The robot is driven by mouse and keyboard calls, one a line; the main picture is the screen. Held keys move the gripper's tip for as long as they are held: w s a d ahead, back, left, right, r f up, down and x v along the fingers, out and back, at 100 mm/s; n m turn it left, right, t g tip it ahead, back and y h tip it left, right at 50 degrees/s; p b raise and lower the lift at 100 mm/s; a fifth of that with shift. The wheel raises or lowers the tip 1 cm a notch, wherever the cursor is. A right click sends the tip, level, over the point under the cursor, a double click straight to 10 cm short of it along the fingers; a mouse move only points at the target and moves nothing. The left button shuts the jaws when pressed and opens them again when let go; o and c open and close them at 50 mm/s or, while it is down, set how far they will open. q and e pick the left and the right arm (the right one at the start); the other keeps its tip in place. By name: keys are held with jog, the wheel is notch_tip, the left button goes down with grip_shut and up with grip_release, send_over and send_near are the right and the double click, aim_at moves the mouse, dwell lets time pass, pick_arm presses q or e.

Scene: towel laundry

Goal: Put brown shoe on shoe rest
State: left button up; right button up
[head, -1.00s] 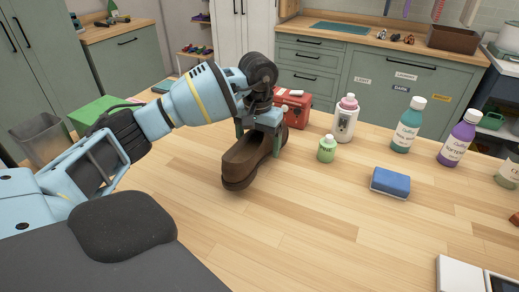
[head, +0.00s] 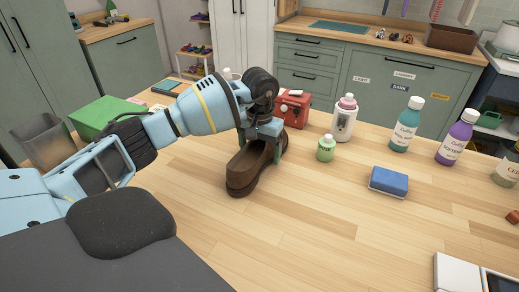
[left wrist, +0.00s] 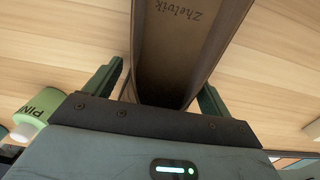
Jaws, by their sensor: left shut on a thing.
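The brown shoe (head: 250,172) is at the middle of the wooden table in the head view, its near end pointing toward me. My left gripper (head: 262,138) is shut on the shoe's far part from above, with one finger on each side. In the left wrist view the shoe's inside (left wrist: 180,45), with lettering on the insole, runs between the two fingers of the left gripper (left wrist: 160,92). I cannot tell whether the sole touches the table. I cannot make out a shoe rest for certain. My right gripper is not in view.
A red box (head: 292,108), a green bottle (head: 325,148) and a white bottle (head: 343,120) stand right of the shoe. A blue sponge (head: 388,182) lies farther right. A green box (head: 105,115) is at the left. The table's front middle (head: 310,235) is clear.

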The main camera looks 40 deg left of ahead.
pick_arm(q)
jog(key=shift+f, duration=0.15)
jog(key=o, duration=1.1)
notch_tip(320, 180, up, 12)
jog(key=shift+f, duration=0.1)
jog(key=shift+r, duration=0.25)
jog(key=shift+c, duration=0.3)
